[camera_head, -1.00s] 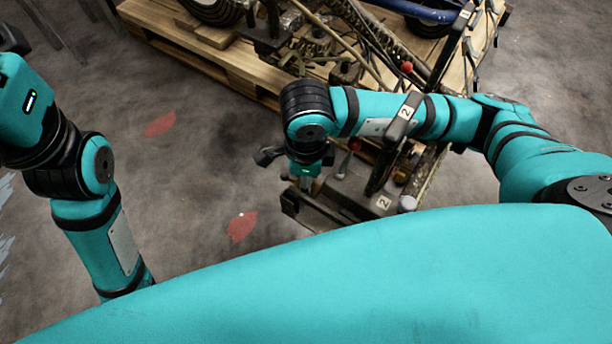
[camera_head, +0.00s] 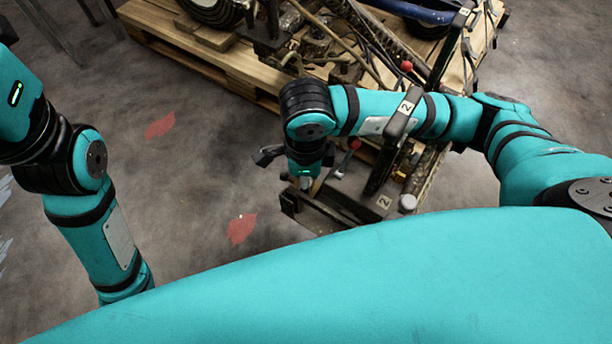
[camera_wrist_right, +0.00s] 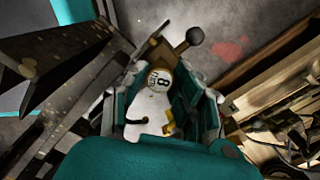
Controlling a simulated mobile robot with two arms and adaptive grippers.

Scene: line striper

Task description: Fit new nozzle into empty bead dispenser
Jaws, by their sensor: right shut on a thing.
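My right gripper (camera_head: 305,184) points down at the near end of the striper (camera_head: 345,205) in the head view; my wrist hides most of its fingers. In the right wrist view the gripper (camera_wrist_right: 160,95) is shut on a white piece (camera_wrist_right: 148,108) with a round label reading "8" and a yellowish part beside it. I cannot tell for certain whether this piece is the nozzle. A dark rod with a ball end (camera_wrist_right: 194,36) shows just beyond it. No empty bead dispenser can be made out clearly. My left arm hangs at the left, its gripper out of view.
Dark posts labelled "2" (camera_head: 393,140) and a red-knobbed lever (camera_head: 354,143) stand close to the right of my right gripper. A wooden pallet (camera_head: 190,50) with machine parts lies behind.

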